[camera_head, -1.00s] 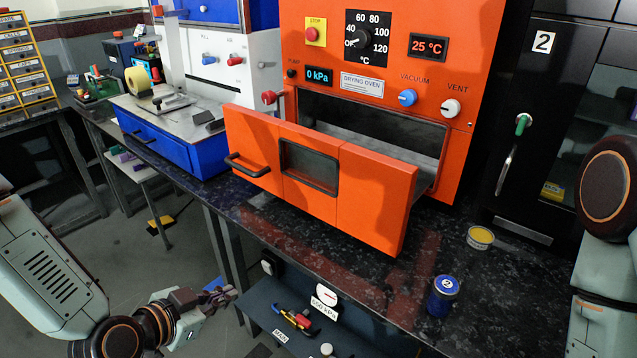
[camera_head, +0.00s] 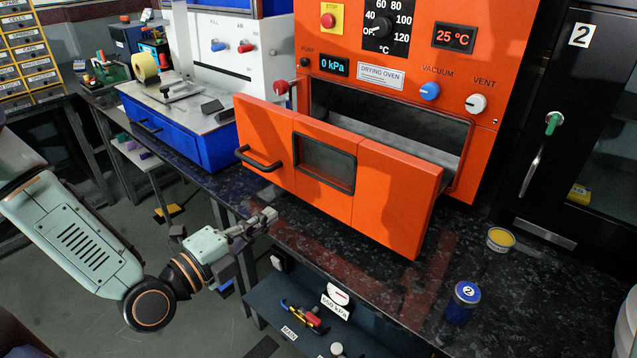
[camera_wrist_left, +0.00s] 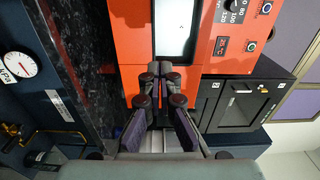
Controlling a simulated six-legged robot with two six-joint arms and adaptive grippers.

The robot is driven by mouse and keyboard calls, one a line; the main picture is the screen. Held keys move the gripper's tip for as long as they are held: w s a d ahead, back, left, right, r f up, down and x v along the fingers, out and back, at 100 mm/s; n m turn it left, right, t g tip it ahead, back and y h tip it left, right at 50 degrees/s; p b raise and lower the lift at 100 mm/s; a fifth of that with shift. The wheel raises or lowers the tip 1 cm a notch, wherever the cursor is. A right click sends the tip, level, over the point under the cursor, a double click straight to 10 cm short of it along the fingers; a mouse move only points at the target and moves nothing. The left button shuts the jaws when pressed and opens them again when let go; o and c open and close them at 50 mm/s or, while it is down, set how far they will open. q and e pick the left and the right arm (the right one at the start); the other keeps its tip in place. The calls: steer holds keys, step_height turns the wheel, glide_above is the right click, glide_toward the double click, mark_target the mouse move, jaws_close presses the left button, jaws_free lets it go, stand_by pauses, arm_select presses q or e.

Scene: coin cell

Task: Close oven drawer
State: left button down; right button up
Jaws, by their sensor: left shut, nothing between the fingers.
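The orange oven drawer (camera_head: 390,200) is pulled out from the orange drying oven (camera_head: 400,78), leaving a dark gap behind its front panel. The front has a small window (camera_head: 324,163) and a black handle (camera_head: 259,159) at its left. My left gripper (camera_head: 268,217) is shut and empty, below and in front of the handle, near the counter's front edge, apart from the drawer. In the left wrist view the shut fingers (camera_wrist_left: 162,75) point toward the orange front (camera_wrist_left: 128,30). My right gripper is out of view.
A blue jar (camera_head: 462,302) and a small yellow-topped tin (camera_head: 500,239) stand on the dark counter (camera_head: 400,285), right of the drawer. A blue drawer unit (camera_head: 190,135) stands to the left. A lower shelf with a gauge (camera_head: 337,298) lies under the counter edge.

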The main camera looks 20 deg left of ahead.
arm_select(q)
steer(key=b, duration=0.3)
glide_toward(327, 178)
steer(key=b+x, duration=0.2)
steer(key=x, duration=0.3)
steer(key=shift+w+d+b, duration=0.15)
steer(key=shift+w+b, duration=0.1)
steer(key=shift+b, duration=0.05)
steer(key=shift+w+d, duration=0.1)
steer(key=shift+w, duration=0.5)
